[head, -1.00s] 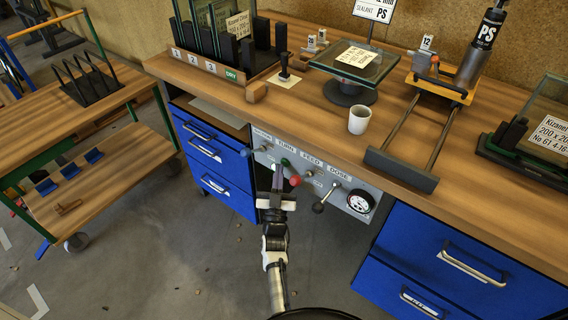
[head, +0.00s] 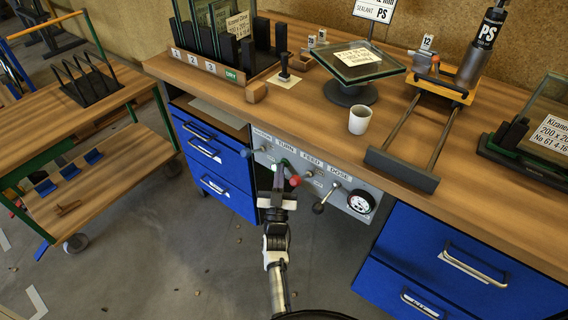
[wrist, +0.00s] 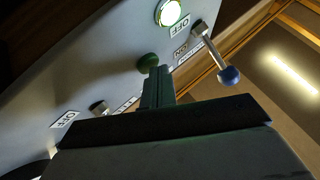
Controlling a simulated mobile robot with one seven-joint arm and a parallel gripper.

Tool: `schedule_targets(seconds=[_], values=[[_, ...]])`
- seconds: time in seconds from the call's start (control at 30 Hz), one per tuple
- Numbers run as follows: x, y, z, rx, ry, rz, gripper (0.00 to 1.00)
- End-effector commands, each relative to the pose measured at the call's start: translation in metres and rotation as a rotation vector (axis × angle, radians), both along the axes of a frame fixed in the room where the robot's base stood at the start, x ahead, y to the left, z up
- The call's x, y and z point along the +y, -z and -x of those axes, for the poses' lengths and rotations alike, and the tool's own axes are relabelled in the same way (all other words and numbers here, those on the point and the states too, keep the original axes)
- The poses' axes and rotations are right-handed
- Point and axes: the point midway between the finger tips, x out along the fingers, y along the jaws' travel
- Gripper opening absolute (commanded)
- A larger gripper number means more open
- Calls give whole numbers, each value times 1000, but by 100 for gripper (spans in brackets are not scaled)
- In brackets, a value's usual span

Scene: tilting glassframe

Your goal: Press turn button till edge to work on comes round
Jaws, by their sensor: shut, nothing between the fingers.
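The green turn button (head: 285,162) is on the grey control panel (head: 330,176), under the TURN label; it also shows in the wrist view (wrist: 149,62). My gripper (head: 278,168) is shut and empty, its tips at the button. In the wrist view the fingertips (wrist: 158,72) overlap the button's lower right edge; I cannot tell whether they press it. The square glass unit (head: 357,60) lies with its label up on the round dark turntable (head: 350,94) above the panel, a corner towards the front.
A red-balled lever (head: 295,181) is close right of my gripper, and a blue-balled lever (wrist: 230,75) shows in the wrist view near a lit lamp (wrist: 168,12). A white cup (head: 359,120) stands on the bench. Blue drawers (head: 455,262) flank the panel.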

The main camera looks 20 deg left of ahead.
Motion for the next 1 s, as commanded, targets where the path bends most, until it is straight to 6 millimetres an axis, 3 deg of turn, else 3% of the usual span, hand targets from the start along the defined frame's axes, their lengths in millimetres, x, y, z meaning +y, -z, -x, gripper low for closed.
schedule_targets(seconds=[0.63, 1.0], values=[[6, 0, 16, 0, 0, 0, 0], [18, -1, 50, 0, -2, 1, 0]])
